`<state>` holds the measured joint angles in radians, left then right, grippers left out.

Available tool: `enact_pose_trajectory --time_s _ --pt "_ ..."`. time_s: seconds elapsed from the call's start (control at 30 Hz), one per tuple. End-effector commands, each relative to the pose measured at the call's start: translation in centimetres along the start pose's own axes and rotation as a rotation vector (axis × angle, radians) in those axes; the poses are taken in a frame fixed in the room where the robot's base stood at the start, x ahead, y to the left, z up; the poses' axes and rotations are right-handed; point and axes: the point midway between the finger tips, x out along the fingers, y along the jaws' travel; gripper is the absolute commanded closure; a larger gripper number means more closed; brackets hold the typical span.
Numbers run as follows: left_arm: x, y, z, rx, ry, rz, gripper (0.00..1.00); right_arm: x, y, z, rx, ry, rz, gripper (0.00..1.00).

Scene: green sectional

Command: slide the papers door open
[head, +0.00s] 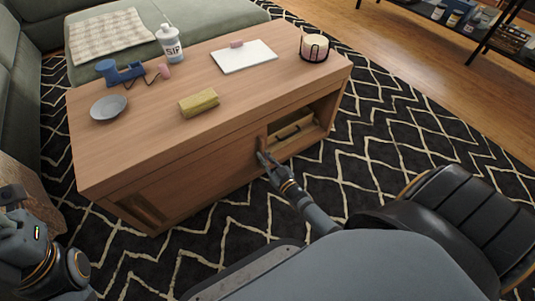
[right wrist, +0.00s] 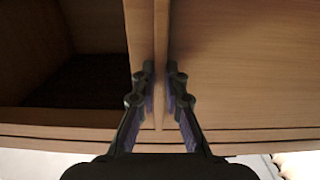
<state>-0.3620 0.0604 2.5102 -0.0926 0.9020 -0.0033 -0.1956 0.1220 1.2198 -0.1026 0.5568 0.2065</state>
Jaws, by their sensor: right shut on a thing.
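The wooden coffee table (head: 240,83) has a sliding door panel (head: 212,172) on its front, which I take to be the papers door. The panel also shows in the right wrist view (right wrist: 245,70). To the right of the panel in the head view, a compartment is open. My right gripper (head: 263,157) is at the panel's edge beside this opening. In the right wrist view its fingers (right wrist: 160,80) are shut on an upright wooden edge or pull of the door. My left gripper (head: 14,198) is at the lower left, apart from the table; its fingers are unclear.
A black stool (head: 460,210) stands right. Patterned rug (head: 400,120) is clear beside the table.

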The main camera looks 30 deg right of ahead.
Motion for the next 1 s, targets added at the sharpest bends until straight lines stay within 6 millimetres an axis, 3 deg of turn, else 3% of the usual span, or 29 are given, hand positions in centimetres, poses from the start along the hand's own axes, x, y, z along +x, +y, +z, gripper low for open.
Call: enact_pose_trajectory --time_s 0.4,0.43,0.6,0.87,1.0 --pt "0.1 0.0 0.0 -0.001 0.001 -0.001 0.6 -0.1 -0.2 0.1 0.001 -0.001 0.0 1.0" --pt "0.1 0.0 0.0 -0.001 0.001 -0.001 0.6 -0.1 -0.2 0.1 0.001 -0.001 0.0 0.86" --pt "0.1 0.0 0.0 -0.001 0.001 -0.001 0.6 -0.1 -0.2 0.1 0.001 -0.001 0.0 0.66" --pt "0.1 -0.1 0.0 -0.001 0.001 -0.004 0.6 -0.1 -0.2 0.0 0.0 0.0 0.0 0.66" --pt "0.1 -0.1 0.0 -0.001 0.001 -0.004 0.6 -1.5 -0.1 0.1 0.0 -0.003 -0.001 0.66"
